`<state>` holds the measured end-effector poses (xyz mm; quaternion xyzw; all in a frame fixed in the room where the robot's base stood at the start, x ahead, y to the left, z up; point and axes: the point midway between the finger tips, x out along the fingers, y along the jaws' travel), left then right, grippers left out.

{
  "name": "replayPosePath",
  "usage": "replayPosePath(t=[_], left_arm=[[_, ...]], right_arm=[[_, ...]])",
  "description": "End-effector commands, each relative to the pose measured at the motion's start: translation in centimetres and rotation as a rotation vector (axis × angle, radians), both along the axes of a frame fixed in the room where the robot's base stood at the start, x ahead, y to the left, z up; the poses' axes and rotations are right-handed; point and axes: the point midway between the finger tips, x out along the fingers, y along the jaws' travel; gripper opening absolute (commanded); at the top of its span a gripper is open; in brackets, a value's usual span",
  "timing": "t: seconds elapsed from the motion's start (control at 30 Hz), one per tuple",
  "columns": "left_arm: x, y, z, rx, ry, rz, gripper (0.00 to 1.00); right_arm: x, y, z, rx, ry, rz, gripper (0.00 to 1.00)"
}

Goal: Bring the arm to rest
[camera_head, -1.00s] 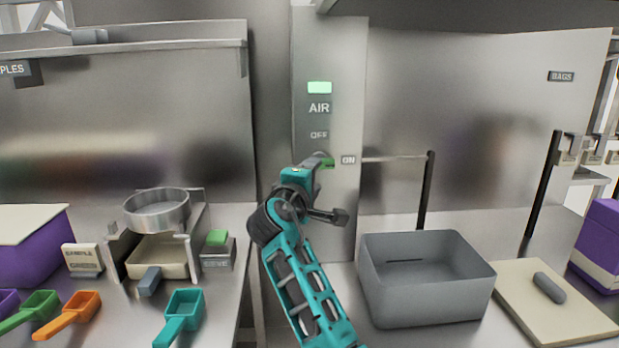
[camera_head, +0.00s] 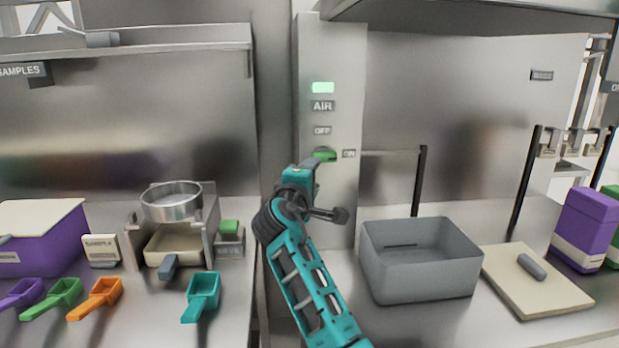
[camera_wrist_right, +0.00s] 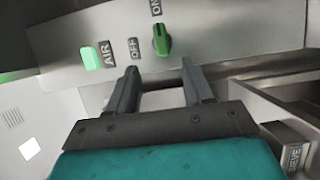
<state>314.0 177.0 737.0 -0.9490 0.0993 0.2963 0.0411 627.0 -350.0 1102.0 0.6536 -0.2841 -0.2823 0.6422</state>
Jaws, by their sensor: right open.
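My right arm reaches up in the middle of the head view, with its gripper (camera_head: 309,168) close to the AIR panel (camera_head: 345,200). In the right wrist view the gripper (camera_wrist_right: 155,82) is open, with two dark fingers apart and nothing between them. A green knob (camera_wrist_right: 161,39) is on the panel just beyond the fingertips, with a visible gap in this view. In the head view the knob (camera_head: 325,155) points toward the ON label. A green light (camera_head: 323,88) is lit above the AIR label. My left gripper is not in view.
A grey bin (camera_head: 420,285) and a cream board (camera_head: 530,290) stand on the right counter. Several scoops, including a teal one (camera_head: 203,288), lie on the left counter near a sieve (camera_head: 171,205). Purple containers stand at both sides. A shelf overhangs the right counter.

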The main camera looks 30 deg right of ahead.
Motion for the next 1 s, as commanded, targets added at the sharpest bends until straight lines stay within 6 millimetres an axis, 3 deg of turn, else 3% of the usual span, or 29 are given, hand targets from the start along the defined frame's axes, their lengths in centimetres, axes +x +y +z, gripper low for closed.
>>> replayPosePath(t=[0.67,0.77,0.87,1.0], left_arm=[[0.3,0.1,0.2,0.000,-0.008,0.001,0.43],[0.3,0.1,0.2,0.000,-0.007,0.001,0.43],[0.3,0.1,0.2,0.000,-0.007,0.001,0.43],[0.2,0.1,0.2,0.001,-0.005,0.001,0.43]], right_arm=[[-0.2,-0.1,-0.5,0.011,0.002,0.001,0.51],[-1.3,-0.1,-2.8,0.075,0.009,0.006,0.51],[-3.7,0.2,-7.1,0.207,0.020,0.014,0.51],[-9.1,1.5,-14.4,0.470,0.053,0.017,0.51]])
